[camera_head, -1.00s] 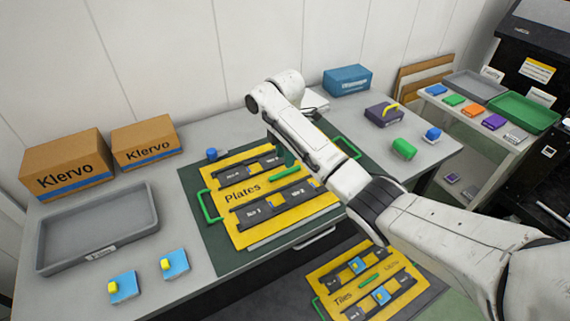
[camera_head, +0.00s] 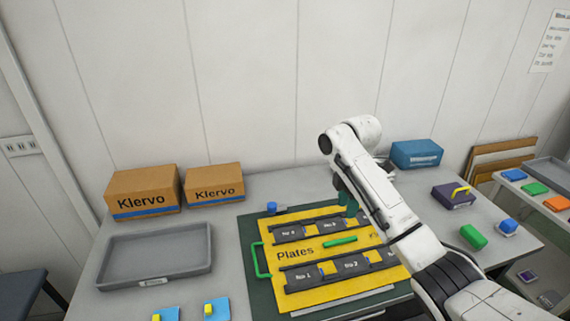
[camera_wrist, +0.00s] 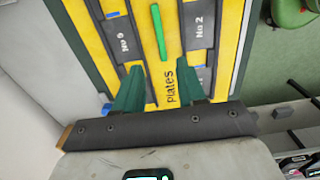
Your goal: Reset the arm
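My gripper (camera_wrist: 160,92) shows in the wrist view with its two green fingers spread apart and nothing between them. It hangs above the yellow Plates board (camera_wrist: 148,62), which has dark numbered slots and a green bar (camera_wrist: 158,32) in the middle. In the head view my white arm reaches in from the lower right, with the green gripper fingers (camera_head: 347,200) over the back right part of the Plates board (camera_head: 300,255). The arm hides part of the board's right side.
Two Klervo boxes (camera_head: 143,192) and an empty grey tray (camera_head: 155,265) stand at left. Blue pieces with yellow knobs (camera_head: 216,309) lie in front. A blue box (camera_head: 416,154), a purple block (camera_head: 453,196) and a green block (camera_head: 473,237) stand at right, beside a side shelf (camera_head: 520,215).

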